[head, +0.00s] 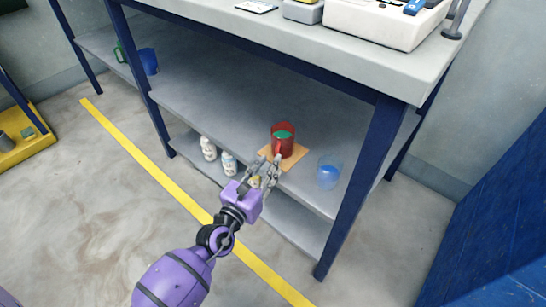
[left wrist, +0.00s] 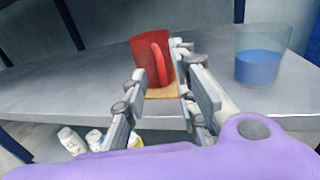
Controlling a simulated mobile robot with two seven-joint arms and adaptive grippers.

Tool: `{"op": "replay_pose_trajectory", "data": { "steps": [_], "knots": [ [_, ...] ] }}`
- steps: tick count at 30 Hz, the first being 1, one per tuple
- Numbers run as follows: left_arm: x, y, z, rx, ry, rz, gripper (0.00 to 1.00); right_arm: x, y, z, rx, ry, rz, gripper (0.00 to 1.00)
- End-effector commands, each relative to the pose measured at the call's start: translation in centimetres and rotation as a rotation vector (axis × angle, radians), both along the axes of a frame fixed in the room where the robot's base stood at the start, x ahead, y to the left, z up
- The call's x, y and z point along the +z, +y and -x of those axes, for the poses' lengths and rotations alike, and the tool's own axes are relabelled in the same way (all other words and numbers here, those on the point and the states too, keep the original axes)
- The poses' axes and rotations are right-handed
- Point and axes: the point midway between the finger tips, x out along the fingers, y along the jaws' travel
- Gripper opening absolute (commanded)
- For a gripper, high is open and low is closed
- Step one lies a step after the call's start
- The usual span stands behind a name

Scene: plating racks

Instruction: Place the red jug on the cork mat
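The red jug (head: 283,140) stands upright on the cork mat (head: 290,158) on the table's middle shelf. Green shows inside its top in the head view. In the left wrist view the jug (left wrist: 153,58) has its handle toward me, and part of the mat (left wrist: 162,92) shows below it. My left gripper (head: 267,169) is open, its fingers spread in front of the jug. In the left wrist view the gripper (left wrist: 158,100) shows nothing held between its fingers. The right finger overlaps the jug's side in the picture; I cannot tell whether it touches. My right gripper is not in view.
A clear beaker with blue liquid (head: 328,173) stands right of the mat, near a table leg (head: 362,185). White bottles (head: 208,148) stand on the lower shelf. A blue cup (head: 148,61) is at the shelf's far left. The worktop (head: 330,55) overhangs above.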

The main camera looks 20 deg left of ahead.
Motion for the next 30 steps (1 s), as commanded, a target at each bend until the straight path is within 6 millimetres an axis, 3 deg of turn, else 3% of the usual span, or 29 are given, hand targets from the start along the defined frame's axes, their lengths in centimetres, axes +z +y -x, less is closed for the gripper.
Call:
{"op": "replay_pose_trajectory", "data": {
  "steps": [3,10,23,26,29,30],
  "knots": [
    [0.1,0.4,2.8,-0.002,0.002,-0.002,0.26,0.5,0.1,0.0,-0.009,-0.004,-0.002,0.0],
    [0.0,0.9,6.6,-0.001,0.001,-0.001,0.26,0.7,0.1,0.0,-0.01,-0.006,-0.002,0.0],
    [-0.1,1.1,7.9,0.002,0.006,0.012,0.26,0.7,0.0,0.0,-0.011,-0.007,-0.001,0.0],
    [-1.3,1.5,9.4,0.029,0.049,0.114,0.26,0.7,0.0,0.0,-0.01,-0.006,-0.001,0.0],
    [-3.8,2.7,12.9,0.102,0.141,0.356,0.26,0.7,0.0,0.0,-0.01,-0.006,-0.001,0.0],
    [-5.1,3.2,14.9,0.149,0.189,0.486,0.26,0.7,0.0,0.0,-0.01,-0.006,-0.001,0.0]
  ]
}}
